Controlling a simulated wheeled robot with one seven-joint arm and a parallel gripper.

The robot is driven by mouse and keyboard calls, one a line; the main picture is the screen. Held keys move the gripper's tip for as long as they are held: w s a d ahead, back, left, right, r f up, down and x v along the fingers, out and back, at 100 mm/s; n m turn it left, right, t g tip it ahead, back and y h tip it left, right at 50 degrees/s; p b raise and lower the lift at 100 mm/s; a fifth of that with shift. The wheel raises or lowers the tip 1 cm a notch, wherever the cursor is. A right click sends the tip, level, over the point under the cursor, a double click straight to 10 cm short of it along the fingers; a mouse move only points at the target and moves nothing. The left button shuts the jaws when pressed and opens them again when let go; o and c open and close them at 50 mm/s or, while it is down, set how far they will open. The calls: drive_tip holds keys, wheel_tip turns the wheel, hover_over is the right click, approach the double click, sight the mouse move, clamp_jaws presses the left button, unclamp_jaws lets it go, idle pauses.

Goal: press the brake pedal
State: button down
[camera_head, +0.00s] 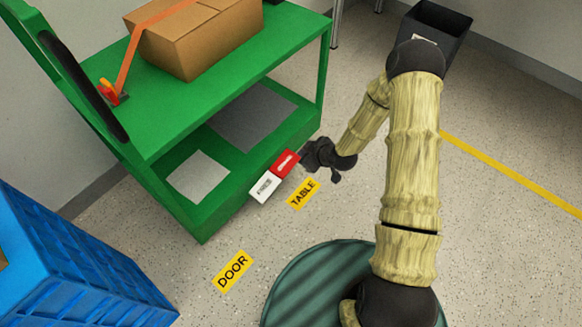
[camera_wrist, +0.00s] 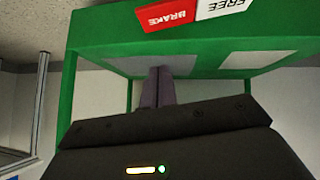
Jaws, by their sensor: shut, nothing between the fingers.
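The red brake pedal (camera_head: 285,163), lettered BRAKE, sits on the lower front edge of the green cart (camera_head: 180,134). It shows upside down at the top of the wrist view (camera_wrist: 167,14). The white FREE pedal (camera_head: 265,187) is right beside it and also shows in the wrist view (camera_wrist: 224,7). My gripper (camera_head: 304,157) is just right of the red pedal in the head view. Its fingers are together and empty in the wrist view (camera_wrist: 158,72), apart from the red pedal in that picture. I cannot tell whether they touch the cart.
A cardboard box (camera_head: 196,38) with an orange strap stands on the cart's top. A blue crate (camera_head: 75,265) is at the lower left and a dark bin (camera_head: 437,27) at the upper right. Yellow TABLE (camera_head: 303,194) and DOOR (camera_head: 232,270) labels lie on open floor.

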drive_tip(key=shift+a+f, duration=0.15)
drive_tip(key=shift+f, duration=0.3)
drive_tip(key=b, duration=0.6)
hover_over(285, 157)
drive_tip(key=s+d, duration=0.2)
drive_tip(key=s, duration=0.1)
wheel_tip(285, 157, down, 8)
drive_tip(key=shift+w+a+r, duration=0.1)
drive_tip(key=shift+w+a, duration=0.05)
drive_tip(key=shift+d+f+b, duration=0.25)
drive_tip(key=shift+f+b, duration=0.6)
drive_tip(key=shift+f, duration=0.2)
drive_tip(key=shift+w+d+f+b, duration=0.15)
drive_tip(key=shift+w+f+b, duration=0.05)
drive_tip(key=shift+f+b, duration=0.25)
drive_tip(key=shift+f, duration=0.1)
